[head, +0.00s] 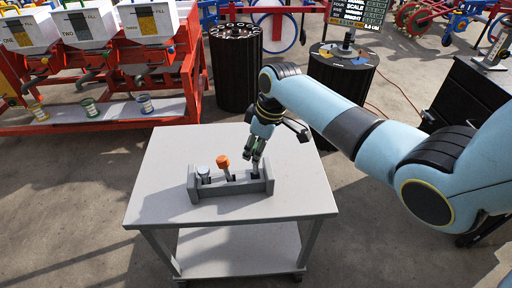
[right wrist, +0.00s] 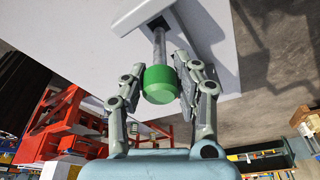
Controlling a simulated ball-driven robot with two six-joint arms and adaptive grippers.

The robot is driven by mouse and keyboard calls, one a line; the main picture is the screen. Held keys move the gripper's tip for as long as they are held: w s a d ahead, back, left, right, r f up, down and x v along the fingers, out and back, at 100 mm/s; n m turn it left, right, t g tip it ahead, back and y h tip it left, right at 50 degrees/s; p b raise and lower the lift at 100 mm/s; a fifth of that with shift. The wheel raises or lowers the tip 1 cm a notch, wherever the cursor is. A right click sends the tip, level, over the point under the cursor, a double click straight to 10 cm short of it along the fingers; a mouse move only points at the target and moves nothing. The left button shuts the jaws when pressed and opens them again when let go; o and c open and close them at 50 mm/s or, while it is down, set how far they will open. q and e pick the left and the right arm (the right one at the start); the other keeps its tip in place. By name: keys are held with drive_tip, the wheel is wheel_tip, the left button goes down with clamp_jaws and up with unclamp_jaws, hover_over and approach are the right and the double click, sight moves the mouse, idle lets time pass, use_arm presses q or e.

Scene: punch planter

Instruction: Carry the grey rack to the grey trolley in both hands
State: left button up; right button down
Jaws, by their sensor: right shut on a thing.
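The grey rack (head: 232,188) stands on the top of the grey trolley (head: 165,165). It holds a pale-topped tool (head: 203,171) at its left and an orange-topped tool (head: 223,163) near its middle. My right gripper (head: 257,160) is over the rack's right end. In the right wrist view its fingers are shut on a green-headed tool (right wrist: 160,84), whose metal shaft runs to the rack (right wrist: 140,10). Whether the shaft's end is in its slot I cannot tell. My left gripper is not in view.
The trolley top is bare around the rack. A red bench (head: 100,62) with white hoppers and several small tins stands at the back left. A dark ribbed drum (head: 236,75) stands behind the trolley, and a second drum (head: 342,72) is farther right.

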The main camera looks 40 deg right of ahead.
sight(256, 172)
drive_tip(key=shift+p, duration=0.65)
idle(0.9)
drive_tip(key=shift+f+b, duration=1.7)
drive_tip(key=shift+f, duration=0.8)
drive_tip(key=c, duration=0.9)
unclamp_jaws()
drive_tip(key=v, duration=1.2)
drive_tip(key=shift+a, duration=0.1)
